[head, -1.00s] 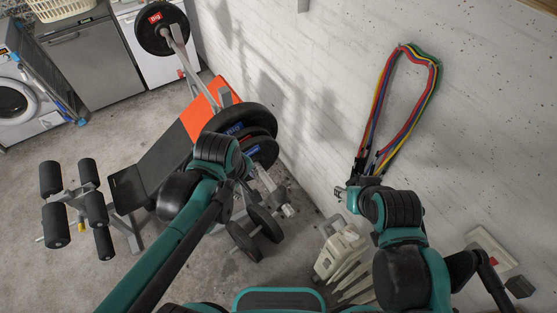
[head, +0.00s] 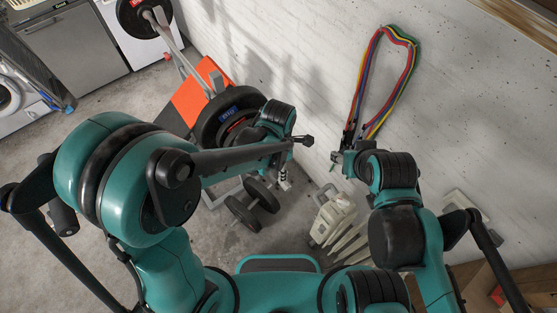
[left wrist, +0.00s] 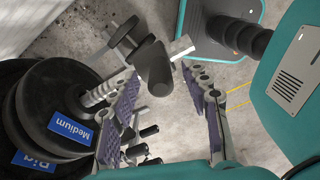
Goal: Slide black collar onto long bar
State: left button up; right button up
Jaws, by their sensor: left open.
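The long bar (head: 168,32) runs along the bench rack, with a plate at its far end and large black plates (head: 212,120) at its near end. In the left wrist view its ribbed silver end (left wrist: 97,94) sticks out past the plates (left wrist: 35,108) labelled Medium and Big. My left gripper (left wrist: 166,110) is open, with nothing between its purple pads; one finger partly overlaps the bar end. In the head view my arm mostly hides it. My right gripper (head: 343,160) is near the wall; its fingers are too small to read. I cannot make out the black collar clearly.
A dumbbell (head: 252,204) lies on the floor below the bar. A pale slatted heater (head: 332,220) stands by the wall. The orange and black bench (head: 200,92) is behind my left arm.

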pick_arm(q)
jog(key=shift+f, duration=0.9)
grip_shut()
jog(key=shift+d+r, duration=0.1)
jog(key=shift+r, duration=0.15)
jog(key=shift+w, duration=0.2)
jog(key=shift+w+a+b, duration=0.2)
jog(key=shift+w+a, duration=0.5)
jog(key=shift+w, duration=0.25)
jog(key=shift+w+a+b, duration=0.2)
jog(key=shift+w+a, duration=0.55)
jog(key=shift+w, duration=0.2)
jog(key=shift+w+a+b, duration=0.2)
jog(key=shift+w+a, duration=0.5)
jog(key=shift+w, duration=0.25)
jog(key=shift+w+a, duration=0.1)
